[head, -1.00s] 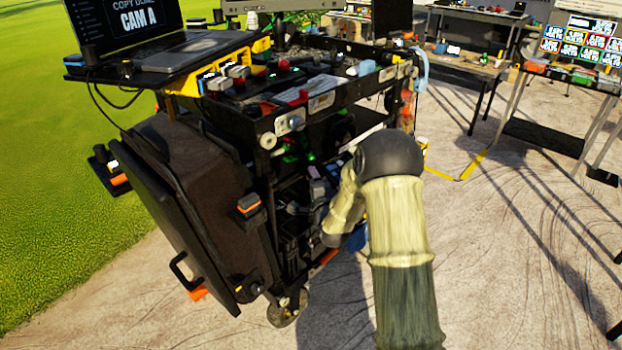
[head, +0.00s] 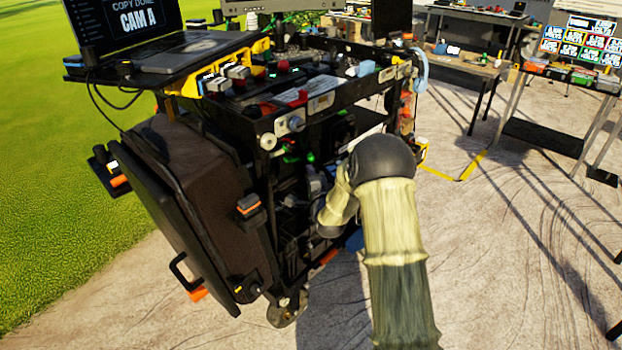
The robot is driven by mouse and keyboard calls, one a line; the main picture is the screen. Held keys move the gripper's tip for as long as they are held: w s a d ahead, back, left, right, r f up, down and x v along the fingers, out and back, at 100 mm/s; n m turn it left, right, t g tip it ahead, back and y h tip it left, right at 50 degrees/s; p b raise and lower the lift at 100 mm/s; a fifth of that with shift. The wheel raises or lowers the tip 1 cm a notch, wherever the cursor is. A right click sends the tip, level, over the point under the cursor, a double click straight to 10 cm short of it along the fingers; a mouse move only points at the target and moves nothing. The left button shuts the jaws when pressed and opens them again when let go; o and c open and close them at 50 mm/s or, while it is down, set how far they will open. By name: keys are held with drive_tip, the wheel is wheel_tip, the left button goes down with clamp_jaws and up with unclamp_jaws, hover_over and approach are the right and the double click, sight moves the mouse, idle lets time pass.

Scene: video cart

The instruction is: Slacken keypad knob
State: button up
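The video cart (head: 325,104) stands in the middle of the head view, with its open lower bay facing me. I cannot make out which part is the keypad knob; the bay's inside is dark and cluttered. My arm (head: 392,225) comes up from below and bends at a dark joint (head: 382,160), with its far end turned left into the bay. A small grey shape (head: 316,184) by the forearm may be my gripper, but its fingers are not clear. I cannot see whether it touches anything.
A laptop (head: 180,50) lies on the cart's upper left shelf. A dark case or door (head: 180,215) with a handle juts out at the left. A caster (head: 287,308) stands below.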

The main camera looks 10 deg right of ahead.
drive_tip(key=shift+r+g+p, duration=0.1)
drive_tip(key=shift+g+p, duration=0.6)
drive_tip(key=shift+p, duration=0.25)
drive_tip(key=shift+n, duration=0.3)
drive_tip(key=o, duration=1)
drive_tip(key=shift+s, duration=0.15)
drive_tip(key=s+r, duration=0.3)
drive_tip(key=s, duration=1.4)
drive_tip(key=shift+d, duration=0.25)
drive_tip(key=shift+w+r, duration=0.1)
